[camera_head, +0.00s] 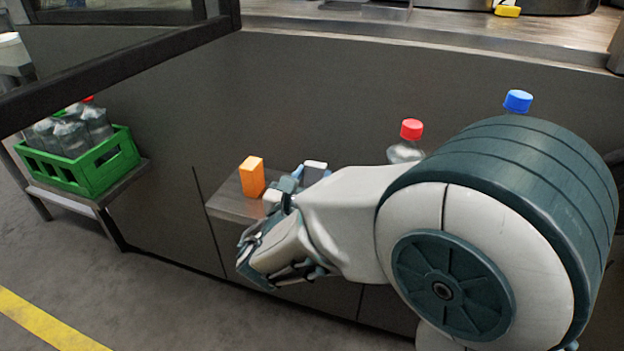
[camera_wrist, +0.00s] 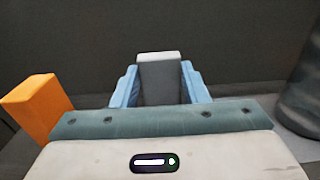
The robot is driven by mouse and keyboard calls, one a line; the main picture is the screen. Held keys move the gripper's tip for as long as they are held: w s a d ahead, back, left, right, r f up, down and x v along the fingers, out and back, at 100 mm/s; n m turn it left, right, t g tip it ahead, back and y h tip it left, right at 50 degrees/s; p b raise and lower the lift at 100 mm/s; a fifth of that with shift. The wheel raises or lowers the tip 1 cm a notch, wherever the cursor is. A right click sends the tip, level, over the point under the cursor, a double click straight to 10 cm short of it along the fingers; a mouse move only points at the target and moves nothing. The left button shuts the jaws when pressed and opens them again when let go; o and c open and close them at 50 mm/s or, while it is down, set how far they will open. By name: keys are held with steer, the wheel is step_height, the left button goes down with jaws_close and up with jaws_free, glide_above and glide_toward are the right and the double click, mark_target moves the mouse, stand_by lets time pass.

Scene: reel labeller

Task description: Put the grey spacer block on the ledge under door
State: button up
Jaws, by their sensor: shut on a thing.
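The grey spacer block (camera_wrist: 160,77) stands upright between the two blue fingers of my gripper (camera_wrist: 160,88) in the wrist view. My gripper is shut on it. In the head view the top of the grey block (camera_head: 314,168) shows past my gripper (camera_head: 300,178), over or on the ledge (camera_head: 228,205). The ledge juts from the dark front panel, below the open framed door (camera_head: 130,62). My wrist hides the block's lower end, so I cannot tell whether it touches the ledge.
An orange block (camera_head: 252,177) stands on the ledge left of my gripper. A red-capped bottle (camera_head: 405,150) and a blue-capped bottle (camera_head: 517,102) are to the right, partly behind my arm. A green crate (camera_head: 95,175) of bottles sits on a stand at the left.

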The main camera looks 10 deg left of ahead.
steer(key=o, duration=1.1)
steer(key=shift+f, duration=0.15)
steer(key=shift+c, duration=0.2)
steer(key=shift+r, duration=0.2)
steer(key=s+a+p, duration=0.1)
steer(key=s+p, duration=0.2)
steer(key=s, duration=0.9)
